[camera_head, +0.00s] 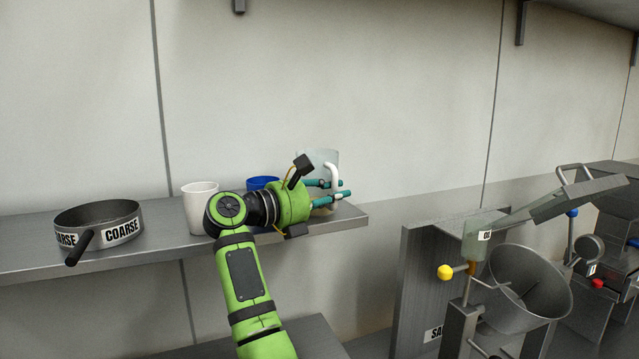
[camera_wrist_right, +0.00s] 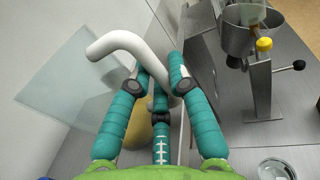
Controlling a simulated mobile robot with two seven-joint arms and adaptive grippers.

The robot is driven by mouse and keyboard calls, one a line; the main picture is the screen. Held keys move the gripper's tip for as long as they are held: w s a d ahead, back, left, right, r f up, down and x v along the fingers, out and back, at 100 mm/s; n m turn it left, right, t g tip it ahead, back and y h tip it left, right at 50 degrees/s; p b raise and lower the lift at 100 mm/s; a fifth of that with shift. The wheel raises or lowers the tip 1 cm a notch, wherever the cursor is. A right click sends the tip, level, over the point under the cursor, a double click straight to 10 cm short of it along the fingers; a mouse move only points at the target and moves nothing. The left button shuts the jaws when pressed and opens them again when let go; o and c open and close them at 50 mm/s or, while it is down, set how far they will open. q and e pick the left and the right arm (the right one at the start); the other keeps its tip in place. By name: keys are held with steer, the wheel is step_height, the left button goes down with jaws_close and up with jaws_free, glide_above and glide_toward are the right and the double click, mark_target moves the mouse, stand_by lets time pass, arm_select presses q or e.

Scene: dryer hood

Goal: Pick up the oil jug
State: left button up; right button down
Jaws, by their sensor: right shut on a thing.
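The oil jug (camera_head: 320,158) is a clear, pale vessel with a white handle (camera_head: 333,173), at the right end of the wall shelf. My right gripper (camera_head: 342,188) reaches it from the left, with its teal fingers at the handle. In the right wrist view the fingers (camera_wrist_right: 163,82) close around the curved white handle (camera_wrist_right: 122,42), and the see-through jug body (camera_wrist_right: 62,95) is to the left. The gripper hides the jug's base, so I cannot tell whether it touches the shelf. My left gripper is not in view.
The grey shelf (camera_head: 160,243) also carries a pan marked COARSE (camera_head: 100,222), a white cup (camera_head: 199,205) and a blue cup (camera_head: 262,183), close to my right arm. A metal hopper machine (camera_head: 525,290) with a yellow knob (camera_head: 445,272) stands at the lower right.

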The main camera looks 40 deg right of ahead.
steer(key=shift+r, duration=0.1)
steer(key=shift+r+b, duration=0.4)
steer(key=s+d+r+b, duration=0.5)
steer(key=s+d+r, duration=0.2)
steer(key=d+r, duration=0.2)
steer(key=shift+d+r+b, duration=0.2)
steer(key=shift+r+b, duration=0.2)
steer(key=shift+r, duration=0.15)
